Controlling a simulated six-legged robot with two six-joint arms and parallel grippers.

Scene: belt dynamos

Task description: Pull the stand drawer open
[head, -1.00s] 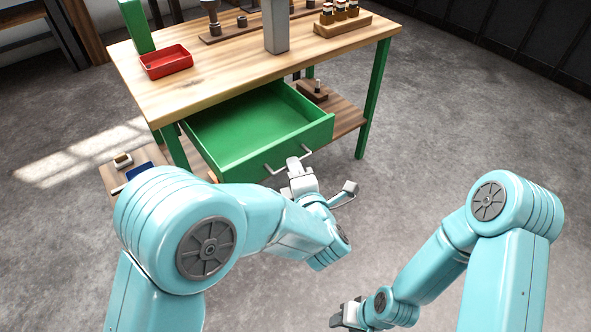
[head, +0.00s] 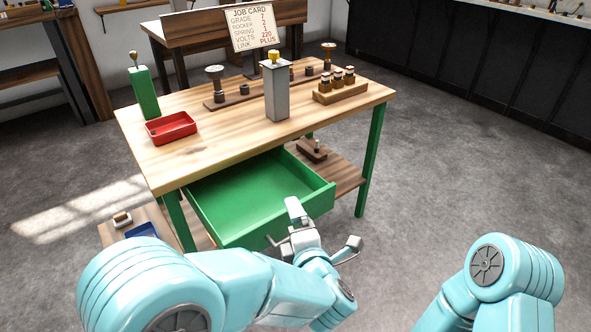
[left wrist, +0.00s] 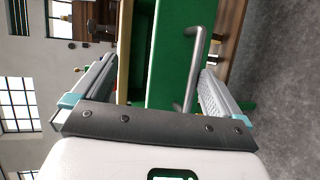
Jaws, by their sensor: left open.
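The green stand drawer (head: 262,199) is pulled well out from under the wooden worktop, its empty inside showing in the head view. Its grey bar handle (head: 272,241) is mostly hidden behind my left gripper (head: 322,226), which is at the drawer front with its jaws apart. In the left wrist view, the handle (left wrist: 197,62) lies between the open fingers of my left gripper (left wrist: 158,68), close to the right-hand finger. I cannot tell if they touch. The green drawer front (left wrist: 172,60) is just beyond. My right gripper is out of view; only part of that arm shows.
The stand's worktop (head: 215,143) carries a red tray (head: 171,127), a grey post (head: 277,92), a green block (head: 144,92) and a wooden rack of small jars (head: 340,90). A lower shelf (head: 345,177) lies beneath. Floor to the right is clear.

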